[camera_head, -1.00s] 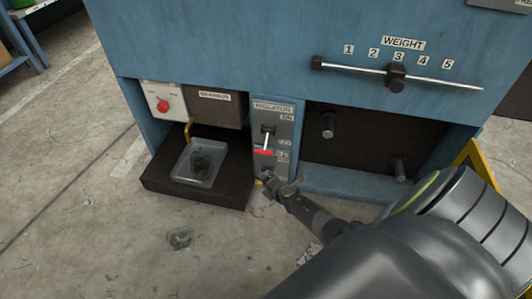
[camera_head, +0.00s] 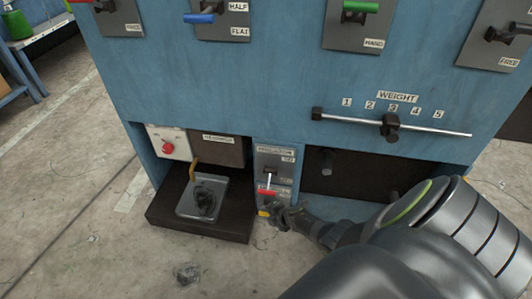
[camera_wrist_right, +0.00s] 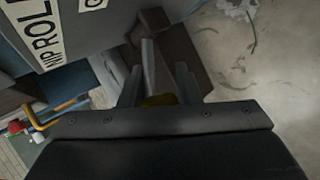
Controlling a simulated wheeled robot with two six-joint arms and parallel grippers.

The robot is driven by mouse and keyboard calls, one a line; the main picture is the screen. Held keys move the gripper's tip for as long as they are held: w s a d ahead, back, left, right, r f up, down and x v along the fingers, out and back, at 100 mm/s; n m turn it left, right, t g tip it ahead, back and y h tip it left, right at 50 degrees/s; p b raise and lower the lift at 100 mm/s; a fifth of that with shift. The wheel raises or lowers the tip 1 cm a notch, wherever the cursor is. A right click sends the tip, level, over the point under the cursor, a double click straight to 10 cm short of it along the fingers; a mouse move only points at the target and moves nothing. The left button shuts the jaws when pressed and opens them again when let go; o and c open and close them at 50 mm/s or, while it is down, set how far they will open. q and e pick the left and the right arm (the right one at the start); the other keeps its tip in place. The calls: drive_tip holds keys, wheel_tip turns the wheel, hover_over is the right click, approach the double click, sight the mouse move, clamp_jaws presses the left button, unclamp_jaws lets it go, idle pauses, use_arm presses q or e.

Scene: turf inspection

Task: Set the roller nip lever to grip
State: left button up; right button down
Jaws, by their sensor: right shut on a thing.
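A yellow handle (camera_head: 263,212) shows as a small patch at the foot of the narrow grey panel, below the red-handled isolator lever (camera_head: 267,192). I take it for the roller nip lever. My right gripper (camera_head: 276,210) is at this handle and hides most of it. In the right wrist view the yellow handle (camera_wrist_right: 160,100) sits between the two fingers of my right gripper (camera_wrist_right: 158,84), which is shut on it. A label reading "NIP ROLL" (camera_wrist_right: 36,35), cut off, is beside it. The lever's setting cannot be told. My left gripper is not in view.
A dark ledge (camera_head: 170,218) with a grey tray (camera_head: 187,211) juts out left of the panel. A red button box (camera_head: 168,143) is above it. The weight slider (camera_head: 390,126) and several levers are higher up. Open floor lies in front.

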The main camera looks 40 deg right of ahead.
drive_tip(key=shift+w+a+r+p, duration=0.25)
drive_tip(key=shift+w+r+p, duration=0.05)
drive_tip(key=shift+w+r, duration=0.05)
idle(0.3)
drive_tip(key=c, duration=1.1)
unclamp_jaws()
drive_tip(key=shift+s+d, duration=0.1)
